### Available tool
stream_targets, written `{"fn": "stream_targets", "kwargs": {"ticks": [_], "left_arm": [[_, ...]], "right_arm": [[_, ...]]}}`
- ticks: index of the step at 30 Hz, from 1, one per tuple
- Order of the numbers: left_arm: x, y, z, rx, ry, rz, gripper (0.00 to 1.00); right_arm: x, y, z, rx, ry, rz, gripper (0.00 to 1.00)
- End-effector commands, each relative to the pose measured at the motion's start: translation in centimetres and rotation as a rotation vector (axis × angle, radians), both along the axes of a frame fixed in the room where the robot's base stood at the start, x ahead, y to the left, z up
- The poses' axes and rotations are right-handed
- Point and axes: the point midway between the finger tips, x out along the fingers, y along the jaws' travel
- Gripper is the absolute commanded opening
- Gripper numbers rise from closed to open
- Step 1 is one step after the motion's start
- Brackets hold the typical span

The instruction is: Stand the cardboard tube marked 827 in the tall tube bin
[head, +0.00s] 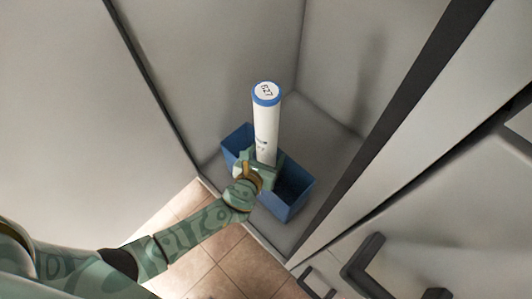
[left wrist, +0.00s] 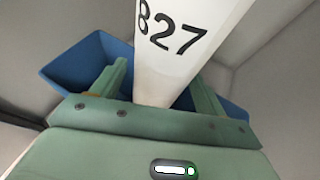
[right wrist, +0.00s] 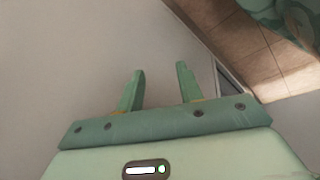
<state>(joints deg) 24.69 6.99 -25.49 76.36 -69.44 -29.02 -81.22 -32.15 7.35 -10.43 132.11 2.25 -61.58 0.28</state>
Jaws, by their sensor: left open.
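The white cardboard tube (head: 266,130) with a blue-rimmed cap stands upright in the blue tube bin (head: 296,206) in the head view. Its 827 marking shows large in the left wrist view (left wrist: 172,40). My left gripper (head: 262,167) is at the bin's top, its open fingers on either side of the tube; the left wrist view shows the fingers (left wrist: 160,85) apart around it. The tube's lower end is hidden by my gripper and the bin walls. My right gripper (right wrist: 160,88) is open and empty, seen only in the right wrist view.
The bin stands in a grey corner recess, with a wall (head: 90,110) on the left and a dark-edged panel (head: 400,125) on the right. A dark handle (head: 365,268) is at the lower right. Tiled floor (head: 215,255) lies in front.

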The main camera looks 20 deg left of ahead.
Motion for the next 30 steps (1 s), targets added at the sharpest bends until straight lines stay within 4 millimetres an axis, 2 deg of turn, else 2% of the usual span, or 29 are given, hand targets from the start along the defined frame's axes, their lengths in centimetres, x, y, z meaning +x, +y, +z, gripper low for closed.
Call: {"fn": "stream_targets", "kwargs": {"ticks": [1,6,12,18,26,29,30], "left_arm": [[-0.8,0.0,0.9,0.001,-0.004,-0.001,0.74],[-4.5,-0.2,2.8,0.001,-0.006,-0.001,0.74],[-8.4,-0.4,4.1,0.002,-0.004,-0.002,0.74],[-10.2,-0.5,4.5,0.000,-0.002,-0.001,0.74],[-10.7,-0.2,4.3,-0.020,0.007,0.019,0.74],[-13.2,1.8,3.5,-0.185,0.056,0.182,0.74],[-15.1,3.3,2.9,-0.299,0.088,0.307,0.74]], "right_arm": [[-0.9,-0.8,-0.4,-0.033,0.035,0.009,0.36],[-3.5,-3.4,-1.1,-0.135,0.142,0.040,0.36],[-6.0,-5.9,-1.7,-0.223,0.244,0.063,0.36],[-7.3,-6.7,-2.4,-0.248,0.289,0.069,0.36],[-7.4,-6.8,-2.6,-0.250,0.294,0.070,0.36],[-7.4,-6.8,-2.6,-0.250,0.294,0.070,0.36],[-7.4,-6.8,-2.6,-0.249,0.293,0.070,0.36]]}}
